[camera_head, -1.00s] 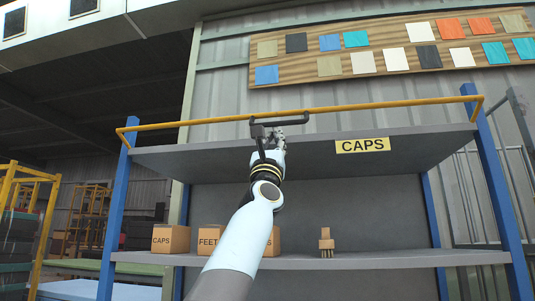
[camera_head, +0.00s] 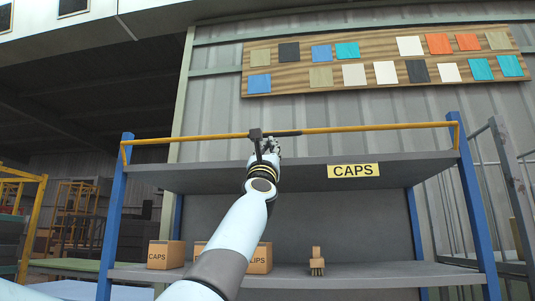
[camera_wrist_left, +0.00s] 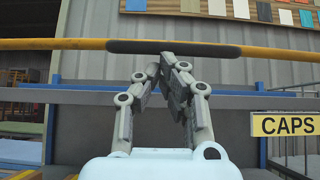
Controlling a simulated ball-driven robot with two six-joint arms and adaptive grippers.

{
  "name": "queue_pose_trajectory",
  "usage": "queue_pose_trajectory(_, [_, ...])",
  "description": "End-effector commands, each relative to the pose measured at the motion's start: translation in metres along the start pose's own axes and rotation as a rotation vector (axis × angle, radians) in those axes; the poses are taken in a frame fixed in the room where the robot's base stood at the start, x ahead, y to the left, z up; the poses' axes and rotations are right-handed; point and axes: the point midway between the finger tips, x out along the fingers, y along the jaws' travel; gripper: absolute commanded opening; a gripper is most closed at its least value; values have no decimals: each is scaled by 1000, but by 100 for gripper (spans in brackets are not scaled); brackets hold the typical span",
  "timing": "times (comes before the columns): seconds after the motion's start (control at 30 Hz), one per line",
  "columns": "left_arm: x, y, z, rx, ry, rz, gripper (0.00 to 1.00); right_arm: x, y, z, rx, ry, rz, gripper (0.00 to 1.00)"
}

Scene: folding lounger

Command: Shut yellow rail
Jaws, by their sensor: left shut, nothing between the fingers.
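My right gripper is not in view.
The top shelf (camera_head: 220,175) carries a yellow CAPS label (camera_head: 353,171). Cardboard boxes (camera_head: 166,254) and a small brown object (camera_head: 317,262) stand on the lower shelf. Blue posts (camera_head: 476,210) flank the rack. A sample board (camera_head: 385,65) hangs on the wall above.

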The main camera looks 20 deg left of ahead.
Motion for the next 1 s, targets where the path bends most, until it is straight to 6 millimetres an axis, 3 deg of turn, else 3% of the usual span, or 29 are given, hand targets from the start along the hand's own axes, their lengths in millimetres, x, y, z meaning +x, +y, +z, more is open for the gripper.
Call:
queue_pose_trajectory(0.03, [8,2,14,-2,-21,7,0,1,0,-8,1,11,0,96])
queue_pose_trajectory(0.17, [15,1,15,-1,-18,5,0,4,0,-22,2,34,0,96])
queue_pose_trajectory(0.47, [28,1,16,-1,-10,2,0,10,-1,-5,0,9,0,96])
queue_pose_trajectory(1.0, [34,1,19,0,-9,2,0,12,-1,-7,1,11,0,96])
